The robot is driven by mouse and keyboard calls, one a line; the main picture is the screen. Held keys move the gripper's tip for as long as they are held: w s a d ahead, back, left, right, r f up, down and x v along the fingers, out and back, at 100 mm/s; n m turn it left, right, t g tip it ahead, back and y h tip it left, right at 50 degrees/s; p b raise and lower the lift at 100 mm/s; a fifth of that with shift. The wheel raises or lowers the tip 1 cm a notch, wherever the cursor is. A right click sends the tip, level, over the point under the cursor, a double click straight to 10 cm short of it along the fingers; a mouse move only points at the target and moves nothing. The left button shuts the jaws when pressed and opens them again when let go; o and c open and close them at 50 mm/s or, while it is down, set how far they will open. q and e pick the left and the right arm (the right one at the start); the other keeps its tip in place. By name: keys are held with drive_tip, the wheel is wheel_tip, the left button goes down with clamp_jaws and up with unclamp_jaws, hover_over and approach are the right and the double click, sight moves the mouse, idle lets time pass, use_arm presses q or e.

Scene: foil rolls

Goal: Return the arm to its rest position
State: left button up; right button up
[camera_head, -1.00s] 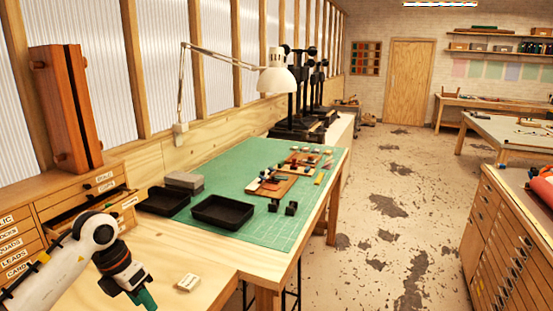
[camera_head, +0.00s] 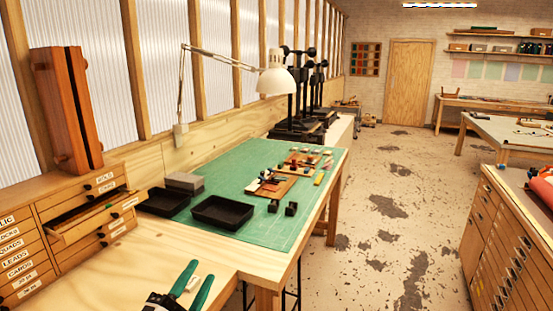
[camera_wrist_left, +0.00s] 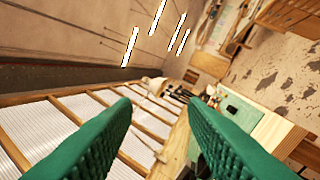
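My left gripper (camera_head: 200,270) shows at the bottom edge of the head view, its two green fingers spread and pointing up and to the right. Nothing is between them. In the left wrist view its ridged green fingers (camera_wrist_left: 162,98) stand wide apart, with the bench and windowed wall tilted beyond. Most of the left arm is below the head view's frame. My right arm and gripper are in neither view.
A wooden cabinet (camera_head: 75,196) stands at left with one drawer (camera_head: 98,220) pulled out. Black trays (camera_head: 222,212) and small tools lie on the green mat (camera_head: 262,235). A white lamp (camera_head: 275,80) arches over the bench.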

use_arm(q)
drive_tip(key=s+a+f+n+g+y, duration=0.4)
drive_tip(key=s+f+n+y, duration=0.15)
drive_tip(key=f, duration=0.25)
drive_tip(key=s+a+f+n+g+y, duration=0.4)
drive_tip(key=f+n, duration=0.3)
drive_tip(key=f, duration=0.2)
drive_tip(key=s+d+f+n+g+h, duration=0.1)
drive_tip(key=s+f+g, duration=0.35)
drive_tip(key=s, duration=0.45)
drive_tip(key=s+d+f+n+g+h, duration=0.1)
drive_tip(key=s+d+f+n+g, duration=0.1)
drive_tip(key=s+f+g, duration=0.45)
wheel_tip(320, 180, down, 26)
drive_tip(key=s+f+b, duration=0.1)
drive_tip(key=s+b, duration=0.1)
drive_tip(key=b, duration=0.3)
drive_tip(key=s+a+f+b, duration=0.1)
drive_tip(key=s+f+b, duration=0.1)
drive_tip(key=s+f, duration=0.6)
drive_tip(key=s+a+f+b, duration=0.2)
drive_tip(key=s+f, duration=0.7)
drive_tip(key=f, duration=0.5)
drive_tip(key=shift+a+f+m+g+b, duration=0.15)
drive_tip(key=shift+a+m+g+b, duration=0.15)
drive_tip(key=shift+m+b, duration=0.2)
